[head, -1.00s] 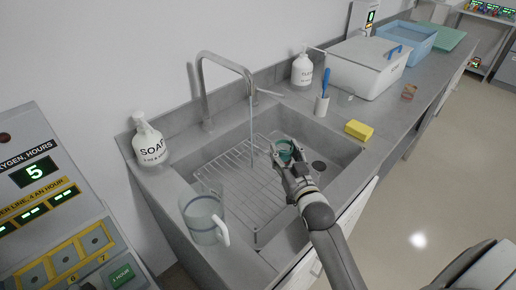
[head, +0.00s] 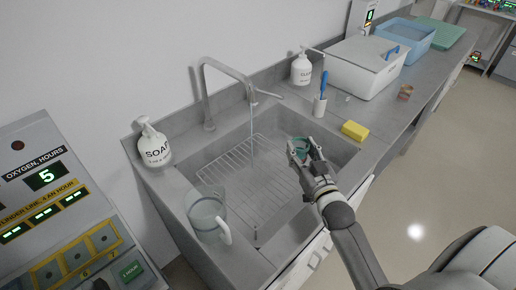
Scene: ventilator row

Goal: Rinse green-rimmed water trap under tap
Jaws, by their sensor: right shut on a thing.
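The green-rimmed water trap (head: 298,146) is in my right gripper (head: 301,153), which is shut on it above the right part of the sink. Its green rim faces up; the gripper hides much of its body. The tap (head: 228,72) arches over the sink basin (head: 270,205) from the back wall. A thin stream of water (head: 253,140) falls from its spout into the basin. The trap is to the right of the stream, apart from it. My left gripper is not in view.
A wire rack (head: 245,180) lies in the basin. A clear jug (head: 207,217) stands on the front-left rim, a soap bottle (head: 153,145) at the left. A yellow sponge (head: 354,130), brush holder (head: 319,106), white bottle (head: 301,70) and lidded white bin (head: 365,70) stand along the right counter.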

